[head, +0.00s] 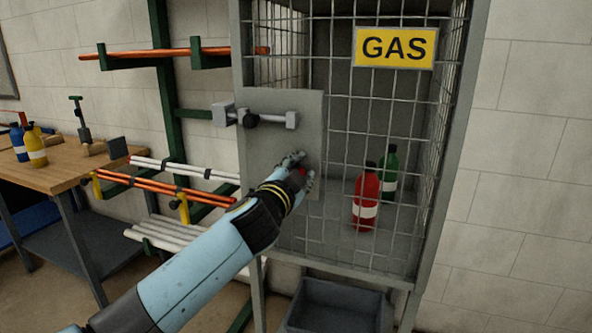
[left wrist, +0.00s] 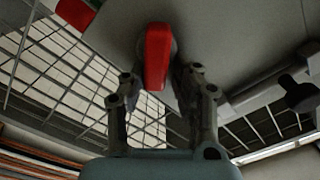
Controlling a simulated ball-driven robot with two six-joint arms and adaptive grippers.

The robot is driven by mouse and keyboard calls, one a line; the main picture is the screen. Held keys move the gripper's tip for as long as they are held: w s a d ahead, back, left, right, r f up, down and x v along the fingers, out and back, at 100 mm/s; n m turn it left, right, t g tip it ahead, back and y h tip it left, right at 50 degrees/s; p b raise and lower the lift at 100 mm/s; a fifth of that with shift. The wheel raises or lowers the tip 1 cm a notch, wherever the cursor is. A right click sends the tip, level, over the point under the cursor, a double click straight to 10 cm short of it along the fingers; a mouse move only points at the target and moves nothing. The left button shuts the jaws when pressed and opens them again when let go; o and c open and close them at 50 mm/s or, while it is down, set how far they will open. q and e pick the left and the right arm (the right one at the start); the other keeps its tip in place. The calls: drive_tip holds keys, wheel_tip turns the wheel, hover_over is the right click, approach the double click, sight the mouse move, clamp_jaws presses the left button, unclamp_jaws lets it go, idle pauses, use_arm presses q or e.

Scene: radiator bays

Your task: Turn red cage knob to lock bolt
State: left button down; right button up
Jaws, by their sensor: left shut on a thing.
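The red knob (left wrist: 157,57) sits on the grey plate of the cage door, between the two fingers of my left gripper (left wrist: 160,85) in the left wrist view. The grey bolt (head: 260,118) with a dark stub lies level across the plate above the knob. The wire cage (head: 345,130) stands behind the plate. My right gripper is not in view.
A red bottle (head: 367,200) and a green bottle (head: 389,172) stand inside the cage. A yellow GAS sign (head: 395,47) hangs on the mesh. A pipe rack (head: 163,100) and wooden workbench (head: 70,163) stand at left. A grey bin (head: 335,305) sits below.

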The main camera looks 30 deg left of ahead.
use_arm(q)
drive_tip(key=m, duration=0.1)
drive_tip(key=f+m, duration=0.1)
drive_tip(key=m, duration=0.1)
drive_tip(key=d+f+m, duration=0.1)
drive_tip(key=m, duration=0.1)
drive_tip(key=shift+f+m, duration=0.2)
drive_tip(key=shift+m, duration=0.7)
drive_tip(key=shift+f+m, duration=0.15)
drive_tip(key=shift+m, duration=0.75)
drive_tip(key=c, duration=1.4)
unclamp_jaws()
drive_tip(key=shift+o, duration=1)
drive_tip(key=shift+w, duration=0.15)
drive_tip(key=shift+r, duration=0.2)
